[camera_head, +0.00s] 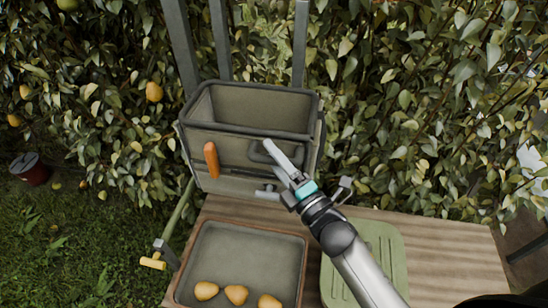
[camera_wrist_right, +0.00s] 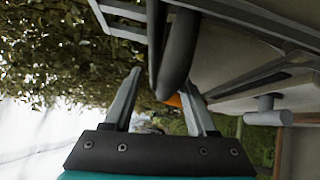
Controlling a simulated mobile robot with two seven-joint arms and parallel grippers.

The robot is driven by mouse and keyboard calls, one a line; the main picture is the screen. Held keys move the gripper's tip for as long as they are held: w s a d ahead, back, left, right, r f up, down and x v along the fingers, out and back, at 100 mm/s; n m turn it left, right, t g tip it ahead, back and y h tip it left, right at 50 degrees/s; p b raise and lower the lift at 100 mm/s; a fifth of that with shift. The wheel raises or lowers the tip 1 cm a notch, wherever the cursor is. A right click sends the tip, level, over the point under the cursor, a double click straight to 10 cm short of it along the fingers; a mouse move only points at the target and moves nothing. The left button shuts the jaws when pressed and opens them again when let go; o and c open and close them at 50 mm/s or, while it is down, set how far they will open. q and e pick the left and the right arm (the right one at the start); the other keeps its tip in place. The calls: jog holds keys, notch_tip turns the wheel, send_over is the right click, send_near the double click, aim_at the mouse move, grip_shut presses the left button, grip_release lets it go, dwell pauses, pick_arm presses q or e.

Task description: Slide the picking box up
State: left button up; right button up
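The picking box (camera_head: 200,137) is a dark olive open-topped bin in front of upright grey rails, at the back edge of the wooden bench. It looks empty. A dark curved handle (camera_head: 256,152) is on its front, left of my gripper's fingers. The handle also shows in the right wrist view (camera_wrist_right: 180,55) as a thick dark bar reaching down between the fingers. My right gripper (camera_head: 274,154) is at the box front by this handle. Its fingers (camera_wrist_right: 160,100) stand apart, and I cannot tell whether they touch the bar. My left gripper is not in view.
An orange lever (camera_head: 211,160) stands on the box front. A tray (camera_head: 248,240) with three pears is on the bench (camera_head: 440,255), beside a green ribbed board (camera_head: 388,250). A yellow-handled lever (camera_head: 153,263) is at the bench's left. Foliage surrounds the rails.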

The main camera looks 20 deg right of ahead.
jog(key=shift+s+f, duration=0.15)
jog(key=shift+f, duration=0.05)
jog(key=shift+s+f, duration=0.1)
jog(key=shift+s, duration=0.15)
jog(key=b+v, duration=0.3)
jog(key=v, duration=1.1)
jog(key=shift+s+d+r, duration=0.2)
